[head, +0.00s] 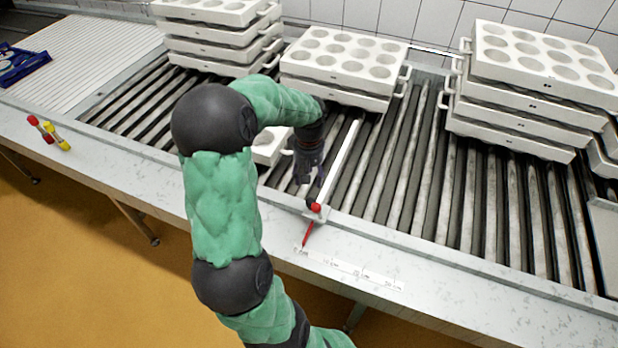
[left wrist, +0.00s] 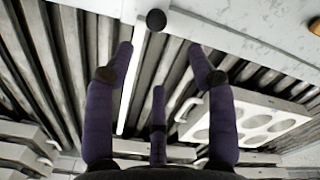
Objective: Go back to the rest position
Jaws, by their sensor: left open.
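My left gripper (head: 311,182) hangs low over the roller conveyor in the head view, just left of a long white bar (head: 341,160). In the left wrist view its dark purple fingers (left wrist: 159,60) are spread, with nothing held between them. The white bar (left wrist: 131,85) runs behind the fingers there, and a dark round knob (left wrist: 156,20) shows just beyond the fingertips. In the head view a red knob (head: 316,208) and a red pointer (head: 307,234) are at the bar's near end, close to the fingertips. Contact cannot be told. My right gripper is not in view.
Stacks of white moulds stand at the back left (head: 213,37), back middle (head: 340,60) and right (head: 530,95). Another mould (head: 268,146) is partly hidden behind my arm. A scale strip (head: 350,268) lies on the front ledge. Red and yellow objects (head: 50,133) lie at left.

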